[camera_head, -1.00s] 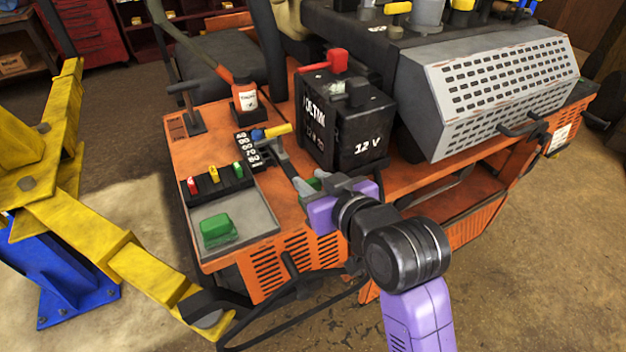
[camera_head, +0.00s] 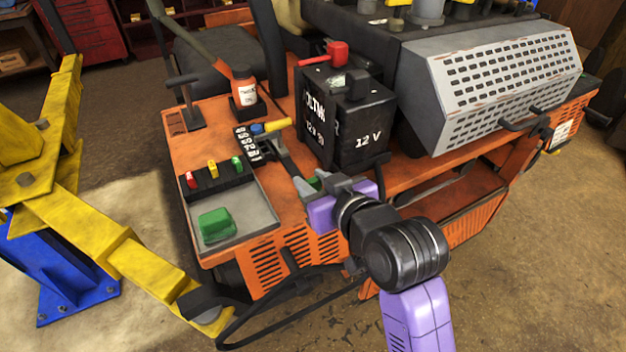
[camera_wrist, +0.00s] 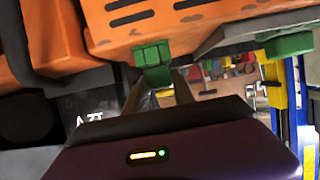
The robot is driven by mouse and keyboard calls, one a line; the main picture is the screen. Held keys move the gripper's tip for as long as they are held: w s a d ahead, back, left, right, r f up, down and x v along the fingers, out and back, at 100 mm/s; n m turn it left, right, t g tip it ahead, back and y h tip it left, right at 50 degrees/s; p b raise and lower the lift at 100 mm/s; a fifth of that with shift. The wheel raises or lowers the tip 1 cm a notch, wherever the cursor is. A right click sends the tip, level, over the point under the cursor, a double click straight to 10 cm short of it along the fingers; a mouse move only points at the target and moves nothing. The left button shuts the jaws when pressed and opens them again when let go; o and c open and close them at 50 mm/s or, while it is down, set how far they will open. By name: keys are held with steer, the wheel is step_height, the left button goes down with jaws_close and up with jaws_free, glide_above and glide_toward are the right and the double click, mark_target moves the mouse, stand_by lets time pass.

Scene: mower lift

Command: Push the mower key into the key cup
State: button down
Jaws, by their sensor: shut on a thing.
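My gripper (camera_head: 311,186) is low over the orange mower deck (camera_head: 185,150), in front of the black battery. Its two grey fingers are shut on a small green piece (camera_head: 314,181), which seems to be the mower key. The green piece also shows between the fingertips in the wrist view (camera_wrist: 152,56), close to the slotted orange deck (camera_wrist: 180,22). I cannot tell whether it touches the deck. I cannot make out the key cup for certain; the fingers and the purple gripper body hide much of the area around the tips.
The black 12 V battery (camera_head: 345,125) stands just behind my gripper. A grey tray (camera_head: 250,226) with a green block (camera_head: 216,224) lies to the left, beside red, yellow and green pieces in a black holder (camera_head: 220,180). A yellow lift arm (camera_head: 110,245) stands at the left.

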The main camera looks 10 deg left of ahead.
steer(key=c, duration=1)
jaws_free()
steer(key=shift+o, duration=0.2)
steer(key=b+v, duration=0.1)
steer(key=v, duration=0.6)
steer(key=shift+s+d, duration=0.2)
steer(key=shift+s, duration=0.1)
steer(key=shift+r, duration=0.2)
